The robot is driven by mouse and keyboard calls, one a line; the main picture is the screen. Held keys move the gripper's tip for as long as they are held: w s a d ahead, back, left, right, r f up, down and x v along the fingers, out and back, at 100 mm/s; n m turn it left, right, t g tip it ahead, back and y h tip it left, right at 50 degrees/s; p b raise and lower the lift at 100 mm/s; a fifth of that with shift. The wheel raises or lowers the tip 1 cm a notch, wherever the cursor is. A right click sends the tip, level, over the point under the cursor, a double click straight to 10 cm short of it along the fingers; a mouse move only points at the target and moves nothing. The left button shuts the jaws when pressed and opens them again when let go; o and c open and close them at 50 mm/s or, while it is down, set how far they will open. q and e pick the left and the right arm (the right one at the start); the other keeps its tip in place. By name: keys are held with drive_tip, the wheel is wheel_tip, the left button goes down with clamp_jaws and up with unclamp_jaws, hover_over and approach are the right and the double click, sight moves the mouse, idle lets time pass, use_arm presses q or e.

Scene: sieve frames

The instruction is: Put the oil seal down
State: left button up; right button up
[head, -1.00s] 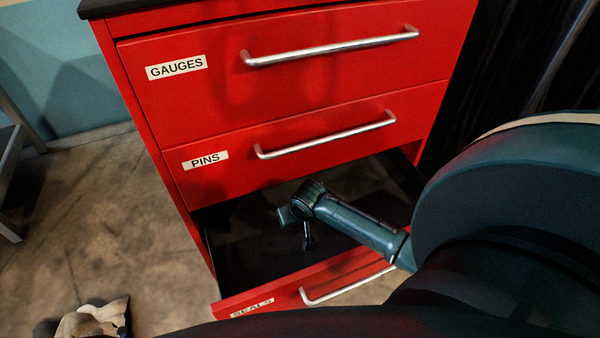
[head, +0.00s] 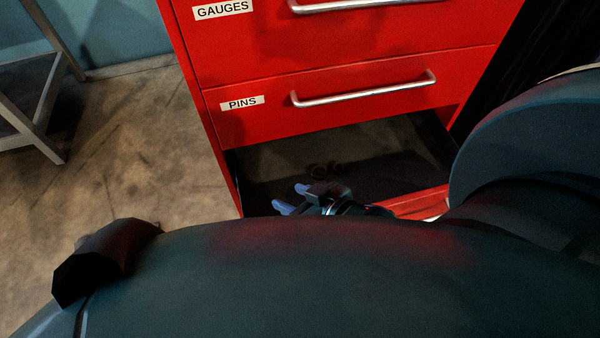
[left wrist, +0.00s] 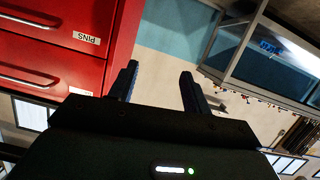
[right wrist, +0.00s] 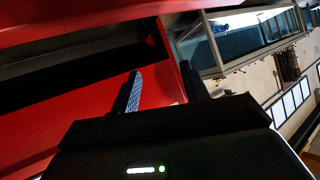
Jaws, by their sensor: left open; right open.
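A small dark ring-like shape (head: 322,169), which looks like the oil seal, lies on the floor of the open bottom drawer in the head view. It is too dark to make out clearly. My right gripper (head: 290,197) is open and empty, nearer to me than the ring and apart from it in the picture. Its fingers point left. The right wrist view shows its spread fingers (right wrist: 160,72) with nothing between them. My left gripper (left wrist: 158,72) is open and empty in the left wrist view, beside the red cabinet. It cannot be made out in the head view.
The red cabinet has a closed GAUGES drawer (head: 340,45) and a closed PINS drawer (head: 350,115) above the open drawer (head: 425,203). My own body hides much of the open drawer's front. A grey metal stand (head: 45,140) is at the left. The floor (head: 140,140) between is clear.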

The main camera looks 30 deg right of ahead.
use_arm(q)
drive_tip(key=shift+d+r, duration=0.1)
drive_tip(key=shift+r, duration=0.05)
use_arm(e)
drive_tip(key=s+r+t, duration=0.3)
drive_tip(key=r, duration=0.4)
drive_tip(key=shift+a+r+n+y, duration=0.25)
drive_tip(key=shift+a+n+y, duration=0.05)
drive_tip(key=shift+a, duration=0.15)
use_arm(q)
drive_tip(key=shift+r, duration=0.1)
drive_tip(key=r+g+p, duration=0.1)
drive_tip(key=p, duration=0.4)
drive_tip(key=r+g+p, duration=0.1)
drive_tip(key=p, duration=0.5)
drive_tip(key=r+g+y+p, duration=0.1)
drive_tip(key=p, duration=0.5)
drive_tip(key=shift+w+d+r+m+g, duration=0.2)
drive_tip(key=shift+w+r+m+g, duration=0.1)
drive_tip(key=shift+w+m, duration=0.1)
use_arm(e)
drive_tip(key=r+g, duration=0.2)
drive_tip(key=r+g+h, duration=0.1)
drive_tip(key=shift+w+a+r+n+g, duration=0.25)
drive_tip(key=shift+w+r+n+g, duration=0.05)
drive_tip(key=shift+w+r+n, duration=0.1)
